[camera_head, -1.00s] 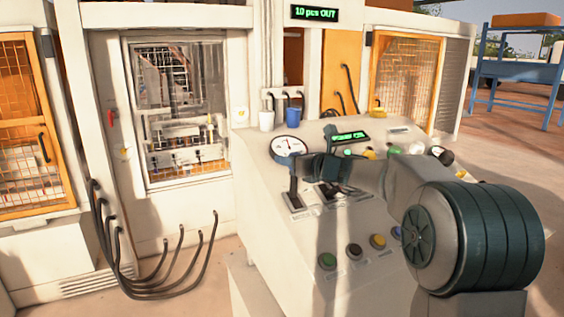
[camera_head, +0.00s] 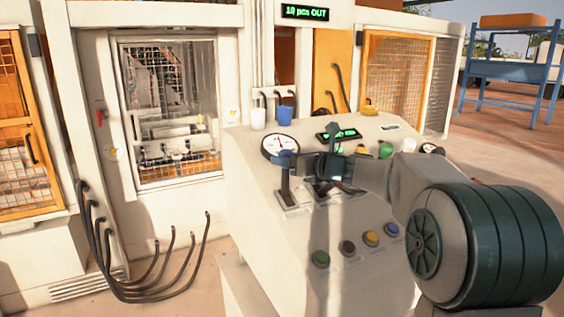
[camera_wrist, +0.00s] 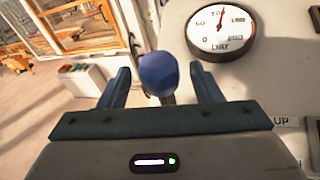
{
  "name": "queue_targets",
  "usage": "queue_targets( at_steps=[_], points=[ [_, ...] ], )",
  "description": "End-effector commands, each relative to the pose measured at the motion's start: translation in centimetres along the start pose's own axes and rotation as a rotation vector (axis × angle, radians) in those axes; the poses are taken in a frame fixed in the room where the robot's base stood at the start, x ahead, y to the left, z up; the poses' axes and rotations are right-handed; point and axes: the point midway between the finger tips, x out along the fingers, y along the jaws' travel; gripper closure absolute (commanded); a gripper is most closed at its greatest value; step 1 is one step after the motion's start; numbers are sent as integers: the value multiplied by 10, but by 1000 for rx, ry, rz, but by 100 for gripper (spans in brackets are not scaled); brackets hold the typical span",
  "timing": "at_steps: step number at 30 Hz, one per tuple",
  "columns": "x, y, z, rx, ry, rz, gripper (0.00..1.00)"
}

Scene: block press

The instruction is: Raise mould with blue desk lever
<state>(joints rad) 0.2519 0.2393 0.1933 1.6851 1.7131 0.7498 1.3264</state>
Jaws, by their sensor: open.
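The blue desk lever, with a round blue knob (camera_head: 284,157), stands near upright on the sloping desk. In the wrist view its knob (camera_wrist: 158,74) shows between and just beyond my two open fingers, with gaps on both sides. My gripper (camera_head: 306,163) is to the right of the knob in the head view, open and empty; the knob looks clear of it. The press window (camera_head: 172,115) shows the machine parts behind glass; I cannot tell the mould apart clearly.
The gauge (camera_head: 280,149) is just behind the lever; it also shows in the wrist view (camera_wrist: 221,28). A row of coloured buttons (camera_head: 346,247) lies in front. A white cup (camera_head: 258,118) and a blue cup (camera_head: 287,114) stand at the desk's back. Black cables rise at the left.

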Motion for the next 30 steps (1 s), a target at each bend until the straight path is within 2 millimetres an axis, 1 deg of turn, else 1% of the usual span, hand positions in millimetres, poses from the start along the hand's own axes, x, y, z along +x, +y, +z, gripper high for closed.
queue_targets(
  at_steps=[1,6,9,13,18,30],
  points=[
    [-13,-1,-2,-3,-2,-4,41],
    [-51,0,-3,-3,0,-3,41],
    [-71,0,-3,-2,0,-3,41],
    [-90,0,-2,-1,1,-1,41],
    [-101,1,-2,0,1,1,41],
    [-102,1,-1,0,2,2,41]
  ],
)
